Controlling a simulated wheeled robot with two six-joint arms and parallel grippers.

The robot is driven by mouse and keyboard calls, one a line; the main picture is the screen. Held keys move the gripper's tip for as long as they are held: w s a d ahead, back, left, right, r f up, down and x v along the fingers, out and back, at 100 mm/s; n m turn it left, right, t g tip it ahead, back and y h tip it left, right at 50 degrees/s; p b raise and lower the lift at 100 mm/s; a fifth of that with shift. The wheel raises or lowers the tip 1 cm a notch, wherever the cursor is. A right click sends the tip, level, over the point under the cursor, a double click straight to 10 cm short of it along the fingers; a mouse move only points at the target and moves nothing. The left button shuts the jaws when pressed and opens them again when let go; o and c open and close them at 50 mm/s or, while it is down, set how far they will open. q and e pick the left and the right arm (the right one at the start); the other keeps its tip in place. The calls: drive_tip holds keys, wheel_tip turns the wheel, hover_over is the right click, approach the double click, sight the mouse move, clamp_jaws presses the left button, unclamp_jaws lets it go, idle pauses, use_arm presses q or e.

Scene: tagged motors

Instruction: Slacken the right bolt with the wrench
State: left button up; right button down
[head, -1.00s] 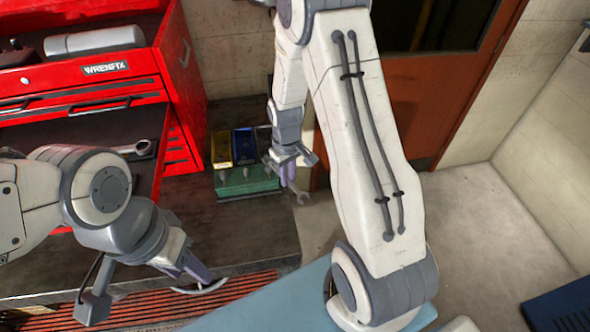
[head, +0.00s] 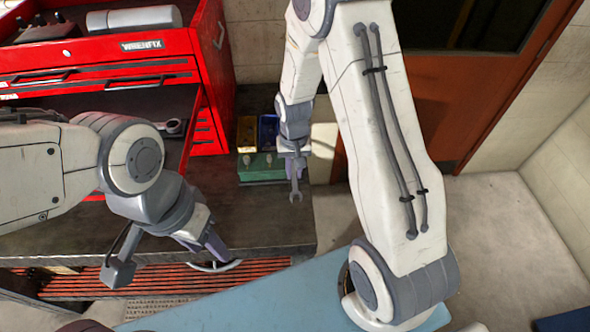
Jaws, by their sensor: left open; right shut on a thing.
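The green block (head: 262,174) sits on the dark bench by its far right edge. Two small pale bolts stand on it, the left bolt (head: 246,160) and the right bolt (head: 268,160). My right gripper (head: 294,164) is shut on a wrench (head: 296,191), just right of the block. The wrench's open end points toward the bottom of the picture, apart from the right bolt. Its held part is hidden by the fingers. My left gripper (head: 217,248) is open and empty over the bench's front edge.
A red tool chest (head: 215,80) stands at the left with an open drawer holding another wrench (head: 172,126). A yellow bin (head: 247,133) and a blue bin (head: 268,131) stand behind the block. A curved handle (head: 213,268) lies by my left gripper. The bench (head: 270,222) before the block is clear.

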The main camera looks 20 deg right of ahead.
drive_tip(key=shift+f, duration=0.25)
drive_tip(key=shift+s+f+b, duration=0.1)
drive_tip(key=shift+f+b, duration=0.25)
drive_tip(key=shift+b, duration=0.1)
drive_tip(key=shift+f, duration=0.15)
idle(0.4)
drive_tip(key=shift+f+b, duration=0.5)
drive_tip(key=shift+f, duration=0.05)
drive_tip(key=shift+s+d+n, duration=0.15)
drive_tip(key=shift+d+n, duration=0.85)
drive_tip(key=shift+n, duration=0.1)
